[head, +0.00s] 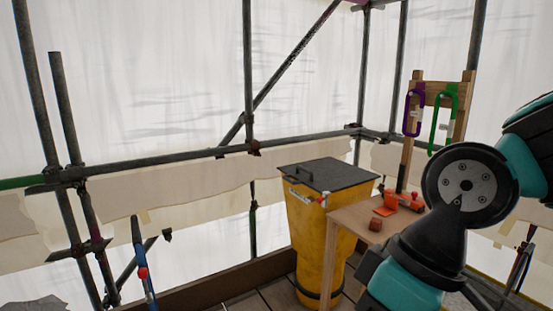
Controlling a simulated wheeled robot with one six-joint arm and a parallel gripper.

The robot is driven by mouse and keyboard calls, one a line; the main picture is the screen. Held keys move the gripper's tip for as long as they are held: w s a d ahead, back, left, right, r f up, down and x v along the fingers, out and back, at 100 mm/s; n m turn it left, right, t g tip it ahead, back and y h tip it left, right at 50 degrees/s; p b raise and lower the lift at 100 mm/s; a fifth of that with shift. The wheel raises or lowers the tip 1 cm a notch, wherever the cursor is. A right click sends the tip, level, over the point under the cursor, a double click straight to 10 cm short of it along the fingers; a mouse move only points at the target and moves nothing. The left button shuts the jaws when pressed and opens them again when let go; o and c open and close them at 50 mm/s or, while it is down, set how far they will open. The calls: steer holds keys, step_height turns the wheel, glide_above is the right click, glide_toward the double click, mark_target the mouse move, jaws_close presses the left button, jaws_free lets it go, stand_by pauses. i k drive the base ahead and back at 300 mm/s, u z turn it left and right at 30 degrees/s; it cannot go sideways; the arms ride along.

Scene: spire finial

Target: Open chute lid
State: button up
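The chute lid (328,173) is a flat dark grey panel on top of the yellow chute (312,240), right of the middle in the head view. It lies level over the chute's top and looks shut. A pale label and a small red part (321,198) show along the front edge below the lid. My gripper is not in view. My black and teal arm is at the right, apart from the lid in the picture, and covers part of the wooden table.
A wooden table (350,218) stands right beside the chute, with orange items (386,207) and a small brown block (375,225). Purple (413,110) and green (435,120) carabiners hang from a wooden rack behind. Scaffold poles (250,75) and white sheeting surround the place.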

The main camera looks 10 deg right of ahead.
mark_target(333, 175)
steer(key=u, duration=0.05)
steer(key=i, duration=2.2)
